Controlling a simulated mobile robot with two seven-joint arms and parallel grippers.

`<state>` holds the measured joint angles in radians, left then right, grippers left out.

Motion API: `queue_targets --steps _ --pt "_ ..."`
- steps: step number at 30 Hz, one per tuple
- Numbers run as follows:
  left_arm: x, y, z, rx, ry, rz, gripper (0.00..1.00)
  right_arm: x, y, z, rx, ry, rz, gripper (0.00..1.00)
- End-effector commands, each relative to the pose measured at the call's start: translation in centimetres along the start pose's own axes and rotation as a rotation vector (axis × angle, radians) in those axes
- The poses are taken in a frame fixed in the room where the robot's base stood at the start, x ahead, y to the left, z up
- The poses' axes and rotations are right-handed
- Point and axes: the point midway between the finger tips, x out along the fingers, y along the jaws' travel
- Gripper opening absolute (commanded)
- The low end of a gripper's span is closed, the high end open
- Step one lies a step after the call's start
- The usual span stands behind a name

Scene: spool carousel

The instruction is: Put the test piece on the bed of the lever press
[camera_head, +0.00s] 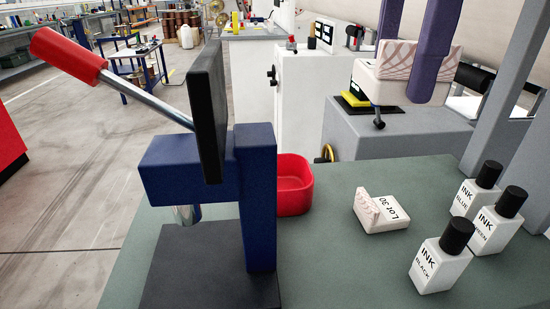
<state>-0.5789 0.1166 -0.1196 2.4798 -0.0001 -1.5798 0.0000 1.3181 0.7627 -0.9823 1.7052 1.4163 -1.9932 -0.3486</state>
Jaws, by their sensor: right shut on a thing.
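The lever press has a blue frame (258,200), a red-handled lever (68,56) rising to the left and a silver ram (187,214). Its dark flat bed (196,264) looks bare where visible. My right gripper (412,72), with purple fingers, is at the upper right, shut on a white block (368,88) with a pinkish wavy pattern, apparently the test piece. It is well to the right of the press. The far finger's tip is hidden behind the block. My left gripper is not in view.
A red bin (294,184) stands right of the press, and several ink bottles (441,262) at the right. An upright black plate (208,112) partly hides the press head.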

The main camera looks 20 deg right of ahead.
Motion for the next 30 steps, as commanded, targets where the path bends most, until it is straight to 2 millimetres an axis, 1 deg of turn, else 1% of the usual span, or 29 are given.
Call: queue_targets --steps 1,3,6,8,11,14,21,24,27,30 --pt "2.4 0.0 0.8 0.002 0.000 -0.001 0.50 2.5 0.2 0.1 -0.027 0.001 -0.002 0.35" --pt "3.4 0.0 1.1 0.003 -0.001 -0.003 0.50 3.5 0.4 0.2 -0.067 0.000 -0.005 0.35" --pt "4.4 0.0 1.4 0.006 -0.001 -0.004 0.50 4.5 0.6 0.3 -0.108 0.000 -0.009 0.35" --pt "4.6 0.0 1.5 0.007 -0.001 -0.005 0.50 4.8 0.6 0.3 -0.123 -0.001 -0.010 0.35" --pt "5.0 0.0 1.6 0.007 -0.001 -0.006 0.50 5.9 0.6 0.4 -0.134 -0.002 -0.012 0.35" --pt "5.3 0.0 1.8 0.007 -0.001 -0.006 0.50 8.1 0.5 0.5 -0.138 -0.004 -0.015 0.35" --pt "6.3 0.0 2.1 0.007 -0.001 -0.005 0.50 15.2 0.4 0.5 -0.135 -0.004 -0.015 0.35" --pt "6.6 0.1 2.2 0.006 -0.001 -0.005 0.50 17.7 0.4 0.4 -0.135 -0.003 -0.013 0.35" --pt "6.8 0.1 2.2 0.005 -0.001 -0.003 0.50 19.4 0.4 0.4 -0.136 -0.003 -0.012 0.35" --pt "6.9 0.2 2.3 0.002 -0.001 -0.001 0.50 20.3 0.4 0.4 -0.135 -0.002 -0.011 0.35"
